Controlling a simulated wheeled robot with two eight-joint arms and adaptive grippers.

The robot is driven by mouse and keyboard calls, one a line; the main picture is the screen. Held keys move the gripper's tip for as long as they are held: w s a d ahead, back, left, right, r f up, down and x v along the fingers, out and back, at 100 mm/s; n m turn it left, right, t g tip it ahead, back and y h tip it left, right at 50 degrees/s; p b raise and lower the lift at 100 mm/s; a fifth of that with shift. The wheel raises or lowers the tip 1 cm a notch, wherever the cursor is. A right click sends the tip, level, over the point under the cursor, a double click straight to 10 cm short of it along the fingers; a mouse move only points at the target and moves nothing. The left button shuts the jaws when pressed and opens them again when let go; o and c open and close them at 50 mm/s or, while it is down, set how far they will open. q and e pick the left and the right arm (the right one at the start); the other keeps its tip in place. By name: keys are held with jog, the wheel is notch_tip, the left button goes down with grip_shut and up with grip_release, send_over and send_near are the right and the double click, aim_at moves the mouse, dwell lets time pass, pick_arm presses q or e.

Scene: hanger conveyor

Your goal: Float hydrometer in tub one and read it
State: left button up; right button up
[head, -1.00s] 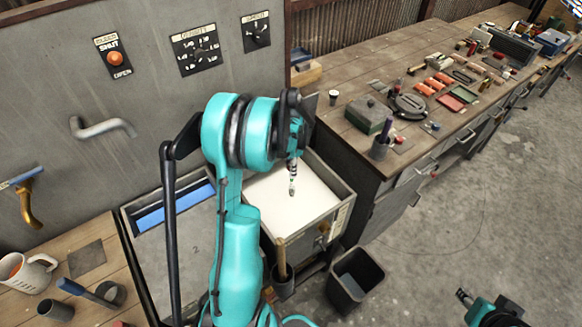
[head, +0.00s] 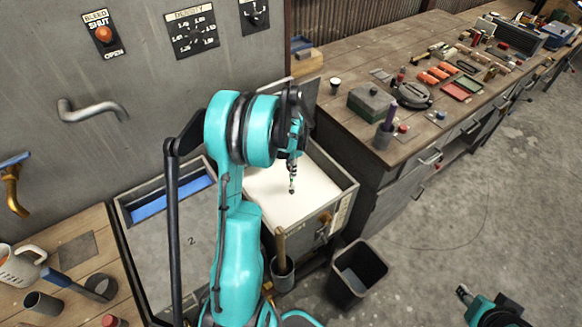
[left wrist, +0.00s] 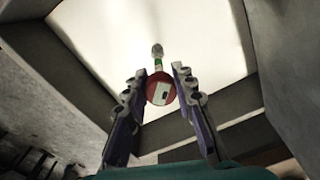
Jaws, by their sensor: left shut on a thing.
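My left gripper (head: 293,157) points down over tub one (head: 349,199), the right-hand tub, which holds pale, milky liquid (head: 275,205). It is shut on the hydrometer (head: 292,184), a thin piece that hangs below the fingers. In the left wrist view the hydrometer (left wrist: 157,52) shows between the two fingers (left wrist: 160,85), with a round red top with a pale mark and a green stem. Its lower tip is over the pale liquid; I cannot tell whether it touches. My right gripper (head: 464,293) is at the lower right, away from the tubs; its fingers are too small to judge.
Tub two (head: 190,242) is left of tub one. A dark bin (head: 357,275) stands on the floor in front. A holder with a wooden handle (head: 281,252) is at tub one's front. A cluttered bench (head: 400,140) lies right. A density dial (head: 190,30) is on the wall.

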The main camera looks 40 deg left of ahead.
aim_at(291, 185)
pick_arm(q)
jog(key=shift+f+b, duration=2.9)
jog(key=shift+f, duration=0.8)
jog(key=o, duration=1.9)
jog(key=shift+r, duration=0.15)
jog(key=shift+r+p, duration=3.1)
jog(key=shift+r, duration=1.35)
